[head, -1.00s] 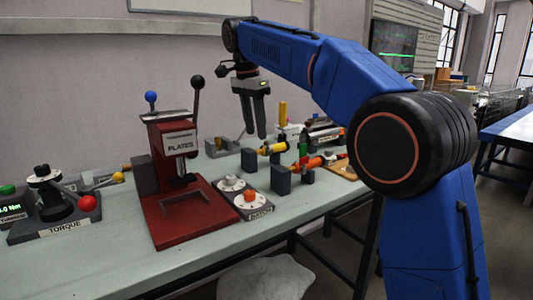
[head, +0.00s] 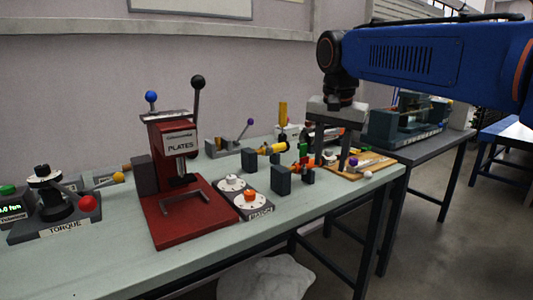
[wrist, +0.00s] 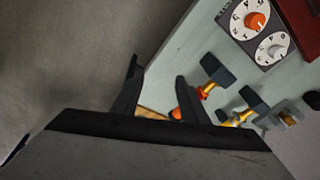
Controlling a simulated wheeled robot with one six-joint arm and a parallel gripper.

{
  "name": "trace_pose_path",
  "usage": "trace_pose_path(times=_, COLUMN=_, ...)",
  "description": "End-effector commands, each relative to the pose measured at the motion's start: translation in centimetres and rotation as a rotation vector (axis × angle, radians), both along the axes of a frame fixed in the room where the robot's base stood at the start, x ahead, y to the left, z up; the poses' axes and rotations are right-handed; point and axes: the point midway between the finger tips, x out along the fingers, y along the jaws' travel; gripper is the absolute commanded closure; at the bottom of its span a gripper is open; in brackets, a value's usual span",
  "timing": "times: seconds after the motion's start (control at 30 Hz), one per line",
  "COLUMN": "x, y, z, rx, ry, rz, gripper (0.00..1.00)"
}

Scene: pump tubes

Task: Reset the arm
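My gripper (head: 331,158) hangs pointing down over the right end of the bench in the head view. Its two fingers are apart and nothing shows between them. In the wrist view my gripper (wrist: 158,72) also has its fingers spread and empty. A wooden board (head: 372,166) with small parts lies behind and beside the fingers in the head view. To the left of the gripper are dark blocks with coloured tubes, including a yellow-orange tube (head: 272,148). My blue arm reaches in from the right.
A red PLATES press (head: 190,218) with upright levers stands mid-bench. The TORQUE device (head: 58,205) is at the left. A dial panel (head: 262,207) lies beside the press. A dark side table (head: 430,150) with a machine stands right of the bench. Floor is open in front.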

Motion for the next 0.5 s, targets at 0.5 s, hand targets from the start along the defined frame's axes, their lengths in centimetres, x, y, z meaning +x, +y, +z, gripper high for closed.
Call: trace_pose_path(times=0.5, x=-13.4, y=-9.0, z=-10.1, rx=-0.040, ry=-0.100, rz=0.268, gripper=0.60)
